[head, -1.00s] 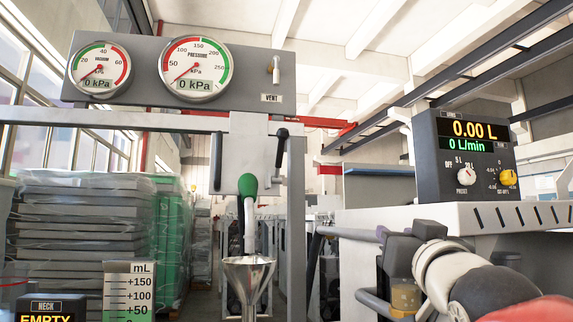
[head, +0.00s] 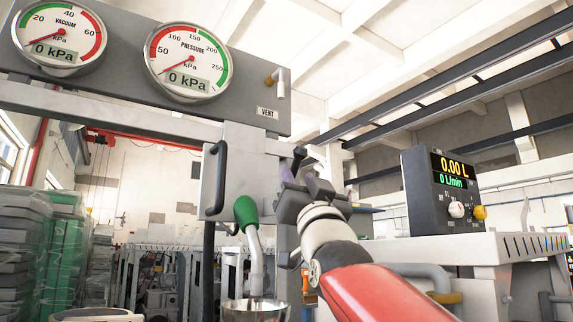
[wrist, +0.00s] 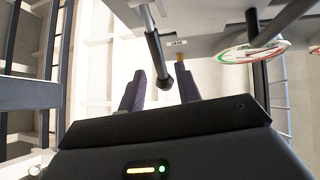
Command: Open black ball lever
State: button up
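The black ball lever (head: 299,154) shows partly in the head view, beside the grey bracket under the gauge panel; my gripper hides part of it. In the wrist view the dark lever (wrist: 157,52) hangs down from the top and ends in a black ball (wrist: 167,82). My gripper (head: 297,174) is raised close to the lever. In the wrist view its two dark fingers (wrist: 162,80) are apart, with the ball in the gap between them. Neither finger clearly touches the ball.
A black handle (head: 218,170) is on the bracket's left side. The vacuum gauge (head: 60,35) and pressure gauge (head: 187,58) read 0 kPa. A display box (head: 437,190) stands at right.

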aim_at(295, 171)
jog(key=p+x, duration=0.2)
jog(key=x, duration=0.2)
jog(key=shift+w+a+r, duration=0.1)
jog(key=shift+w+r, duration=0.1)
jog(key=shift+w, duration=0.05)
jog(key=shift+c, duration=0.3)
grip_shut()
